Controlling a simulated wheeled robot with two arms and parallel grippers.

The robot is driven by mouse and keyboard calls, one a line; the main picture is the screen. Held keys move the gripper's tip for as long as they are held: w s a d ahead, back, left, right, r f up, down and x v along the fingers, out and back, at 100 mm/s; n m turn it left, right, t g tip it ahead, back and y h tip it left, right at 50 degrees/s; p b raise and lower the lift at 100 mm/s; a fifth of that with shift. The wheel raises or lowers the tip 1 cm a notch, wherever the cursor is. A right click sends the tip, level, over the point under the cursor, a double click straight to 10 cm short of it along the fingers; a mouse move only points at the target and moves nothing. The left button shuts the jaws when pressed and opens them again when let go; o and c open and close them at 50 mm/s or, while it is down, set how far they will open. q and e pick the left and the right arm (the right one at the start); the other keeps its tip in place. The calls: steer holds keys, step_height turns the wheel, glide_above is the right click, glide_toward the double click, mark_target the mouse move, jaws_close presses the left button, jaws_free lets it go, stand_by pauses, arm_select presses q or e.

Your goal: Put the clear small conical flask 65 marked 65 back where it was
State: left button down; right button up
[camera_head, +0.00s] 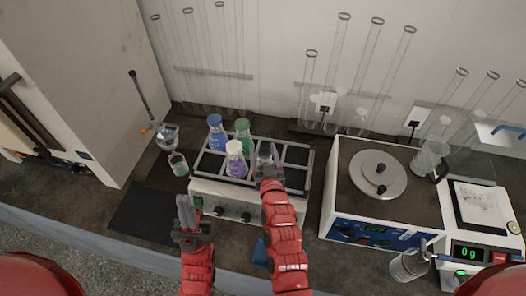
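A clear small conical flask (265,155) is at the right gripper's fingers, over the middle right of the shaker's rack (297,143). Its mark is too small to read. My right gripper (266,164) appears to be around it, but the fingers and the flask's lower part are largely hidden, so I cannot tell whether they grip it or whether its base rests in a compartment. My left gripper (186,205) is empty, with its fingers slightly apart, in front of the shaker's left corner.
Blue (216,135), green (243,131) and purple (236,163) flasks stand in the rack. A small beaker (178,165) and a round glass vessel (168,138) are left of it. A lidded bath (377,175) and a balance (482,210) stand right. A dark mat (145,213) is clear.

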mark_target(266, 164)
steer(key=shift+o, duration=0.2)
steer(key=shift+r, duration=0.15)
steer(key=shift+s, duration=0.15)
steer(key=b+v, duration=0.4)
steer(key=v, duration=0.6)
steer(key=shift+v, duration=0.85)
